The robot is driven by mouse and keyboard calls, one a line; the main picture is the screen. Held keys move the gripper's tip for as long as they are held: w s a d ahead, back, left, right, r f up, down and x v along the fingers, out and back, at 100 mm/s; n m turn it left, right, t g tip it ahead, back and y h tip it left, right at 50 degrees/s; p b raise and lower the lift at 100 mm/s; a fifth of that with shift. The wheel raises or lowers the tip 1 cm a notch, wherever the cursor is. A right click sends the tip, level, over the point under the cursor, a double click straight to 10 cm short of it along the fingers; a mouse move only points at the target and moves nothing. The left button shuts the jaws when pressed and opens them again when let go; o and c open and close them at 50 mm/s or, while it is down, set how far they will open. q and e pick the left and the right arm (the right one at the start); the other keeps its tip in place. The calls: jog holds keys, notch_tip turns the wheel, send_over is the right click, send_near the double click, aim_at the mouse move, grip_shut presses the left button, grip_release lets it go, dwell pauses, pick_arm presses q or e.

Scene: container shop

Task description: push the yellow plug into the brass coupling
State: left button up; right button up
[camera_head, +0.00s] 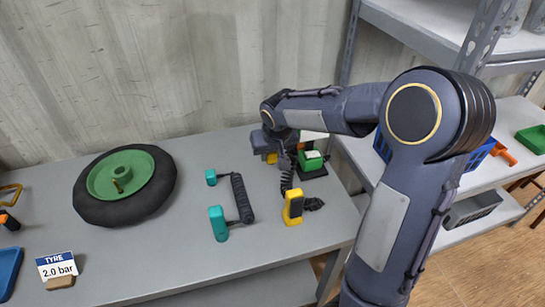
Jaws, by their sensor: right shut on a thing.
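My right gripper (272,152) reaches in from the right and points down over the back right of the bench, shut on the yellow plug (271,158). Only a small yellow part of the plug shows below the dark fingers. A black coiled hose (287,175) runs beside it towards the yellow handpiece (293,208), which stands in front on the bench. Just right of the gripper is a green unit (311,160) on a black base. I cannot make out the brass coupling there; the wrist and gripper cover part of that area. My left gripper is not in view.
A teal handpiece (217,223) with a black coiled hose and a teal plug (211,177) lie mid-bench. A black tyre on a green wheel (148,178) lies left. A "TYRE 2.0 bar" sign (57,265) stands front left. A shelf rack (500,45) stands right.

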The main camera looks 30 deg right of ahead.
jog(key=s+a+r, duration=0.5)
jog(key=s+a, duration=0.1)
jog(key=s, duration=0.2)
jog(key=shift+s+a+r+b, duration=0.15)
jog(key=shift+a+r+b, duration=0.1)
jog(key=shift+r+b, duration=0.15)
jog(key=w+a+f+n+p, duration=0.1)
jog(key=f, duration=0.2)
jog(key=w+a+f+p, duration=0.1)
jog(key=f+p, duration=0.1)
jog(key=f, duration=0.2)
jog(key=w+a+f+n+y+p, duration=0.1)
jog(key=f+p, duration=0.1)
jog(key=f, duration=0.1)
jog(key=shift+w+a+f+n, duration=0.2)
jog(key=shift+f+n, duration=0.1)
